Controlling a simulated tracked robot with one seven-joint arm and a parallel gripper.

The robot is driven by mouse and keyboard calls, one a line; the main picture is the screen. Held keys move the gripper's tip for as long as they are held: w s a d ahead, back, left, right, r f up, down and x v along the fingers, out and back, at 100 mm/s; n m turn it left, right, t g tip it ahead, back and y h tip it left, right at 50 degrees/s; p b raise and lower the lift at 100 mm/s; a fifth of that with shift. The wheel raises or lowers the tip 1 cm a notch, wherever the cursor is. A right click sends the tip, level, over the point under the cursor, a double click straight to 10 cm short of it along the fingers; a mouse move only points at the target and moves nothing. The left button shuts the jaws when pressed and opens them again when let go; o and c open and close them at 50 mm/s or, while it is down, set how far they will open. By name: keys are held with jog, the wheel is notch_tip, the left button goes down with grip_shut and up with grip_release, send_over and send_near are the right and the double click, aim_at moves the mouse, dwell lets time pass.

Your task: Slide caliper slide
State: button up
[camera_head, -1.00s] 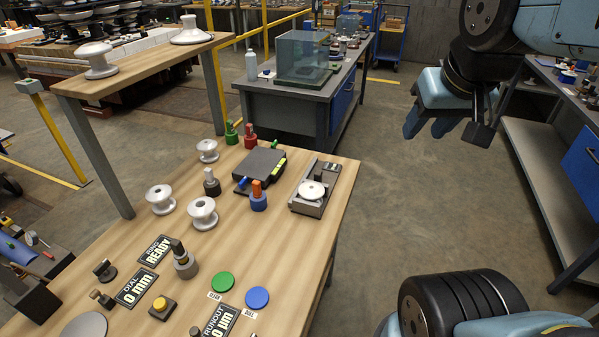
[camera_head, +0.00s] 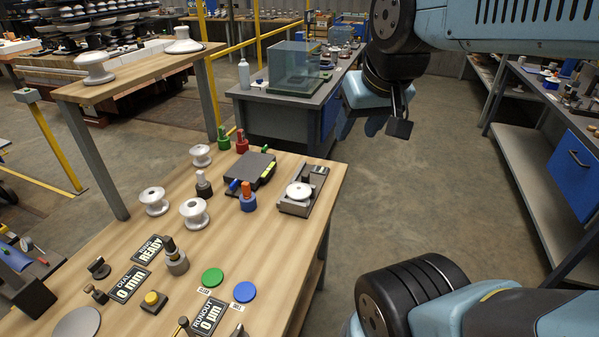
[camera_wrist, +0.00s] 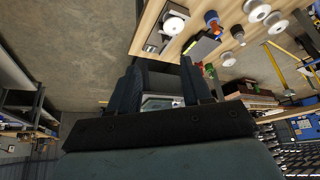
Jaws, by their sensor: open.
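A grey slide fixture (camera_head: 290,208), which looks like the caliper, lies at the right edge of the wooden table. A white disc-shaped piece (camera_head: 299,190) sits on it, and a dark block (camera_head: 318,170) is at its far end. I cannot make out which part is the slide. In the wrist view the white disc (camera_wrist: 173,25) shows near the top. My gripper (camera_head: 373,122) is open and empty, in the air to the right of and beyond the table. Its two dark fingers stand apart in the wrist view (camera_wrist: 160,85).
The wooden table (camera_head: 265,310) also holds white insulators (camera_head: 194,213), a dark box (camera_head: 250,172), coloured pegs (camera_head: 248,197), and green (camera_head: 212,278) and blue (camera_head: 244,292) discs. A bench with a glass case (camera_head: 296,68) stands behind. Open floor lies right of the table.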

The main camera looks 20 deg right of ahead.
jog(key=w+f+m+g, duration=0.25)
jog(key=w+f, duration=0.45)
jog(key=w, duration=0.4)
jog(key=m+h, duration=0.3)
jog(key=m, duration=0.2)
send_near(306, 174)
jog(key=shift+n+t, duration=0.25)
jog(key=shift+s+x, duration=0.2)
jog(key=shift+x, duration=5.85)
jog(key=shift+a+f, duration=0.1)
grip_shut()
